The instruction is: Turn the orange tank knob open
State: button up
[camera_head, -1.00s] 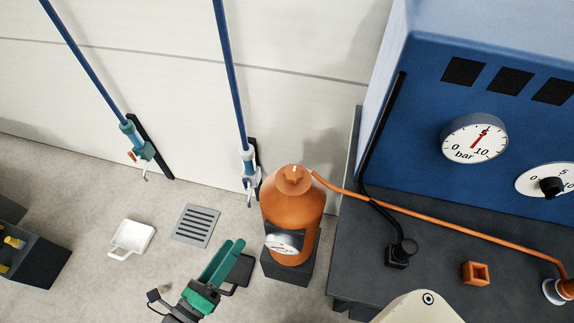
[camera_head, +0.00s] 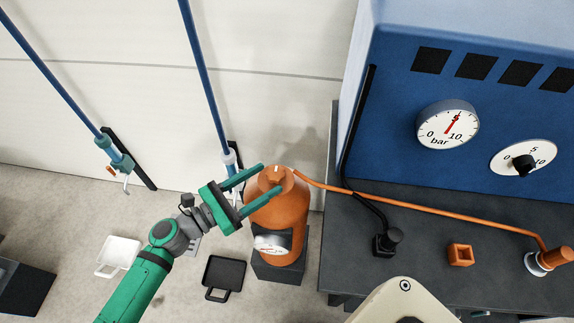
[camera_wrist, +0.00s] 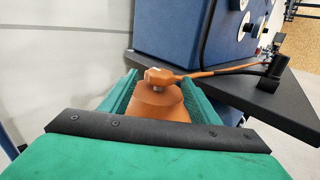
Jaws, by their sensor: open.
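The orange tank (camera_head: 277,212) stands upright on a dark base beside the workbench, with a small round gauge (camera_head: 270,244) on its front. Its orange knob (camera_head: 276,177) sits on top and bears a short white mark. In the wrist view the knob (camera_wrist: 160,76) shows above the tank's shoulder (camera_wrist: 160,103), beyond the palm and between my two green fingers. My gripper (camera_head: 258,187) is open, its fingers reaching towards the tank top from the left, one on the far side and one on the near side. I cannot tell whether either finger touches the tank.
An orange hose (camera_head: 420,208) runs from the tank top across the dark workbench (camera_head: 350,262) to a fitting at the right. The blue panel (camera_head: 400,105) with gauges rises behind. A black tray (camera_head: 224,276) and a white tray (camera_head: 119,256) lie on the floor.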

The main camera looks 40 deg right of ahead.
aim_at(288, 172)
jog(key=d, duration=0.8)
jog(key=shift+s+d, duration=0.15)
jog(key=shift+s, duration=0.15)
jog(key=c, duration=1)
